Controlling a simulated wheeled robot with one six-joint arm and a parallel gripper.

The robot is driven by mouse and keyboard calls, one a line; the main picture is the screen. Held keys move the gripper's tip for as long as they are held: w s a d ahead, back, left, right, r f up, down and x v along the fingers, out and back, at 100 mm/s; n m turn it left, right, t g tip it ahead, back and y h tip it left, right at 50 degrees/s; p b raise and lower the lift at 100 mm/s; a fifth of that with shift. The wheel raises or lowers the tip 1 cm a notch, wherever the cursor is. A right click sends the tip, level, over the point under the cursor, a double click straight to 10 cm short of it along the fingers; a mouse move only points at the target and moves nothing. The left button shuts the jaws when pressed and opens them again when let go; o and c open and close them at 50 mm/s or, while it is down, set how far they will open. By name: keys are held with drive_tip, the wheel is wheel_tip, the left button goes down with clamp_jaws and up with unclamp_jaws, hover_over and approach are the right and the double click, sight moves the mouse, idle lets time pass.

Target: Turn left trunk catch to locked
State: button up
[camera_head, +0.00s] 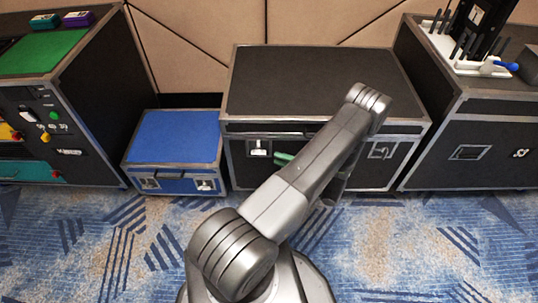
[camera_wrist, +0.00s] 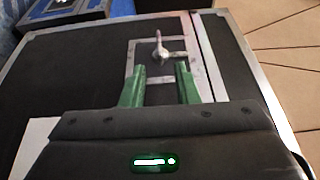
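The large black trunk (camera_head: 320,80) stands against the wall with its lid shut. Its left catch (camera_head: 258,147) is a metal plate on the front face. In the wrist view the left catch (camera_wrist: 161,51) shows a silver lever on a framed plate, with the lever pointing up in the picture. My gripper (camera_wrist: 161,75) has green fingers spread apart with nothing between them. The fingertips are just short of the lever and lined up with it. In the head view the gripper (camera_head: 283,158) shows beside the left catch, partly hidden by my arm.
A right catch (camera_head: 381,150) is on the same front face. A small blue case (camera_head: 175,138) stands left of the trunk. Black cabinets stand at the far left (camera_head: 88,90) and far right (camera_head: 455,110).

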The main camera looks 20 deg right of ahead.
sight(261, 153)
drive_tip(key=shift+v, duration=2.8)
drive_tip(key=shift+w+a, duration=0.1)
drive_tip(key=shift+w, duration=0.05)
drive_tip(key=x, duration=1.3)
drive_tip(key=shift+a+b, duration=0.35)
drive_tip(key=shift+d, duration=0.1)
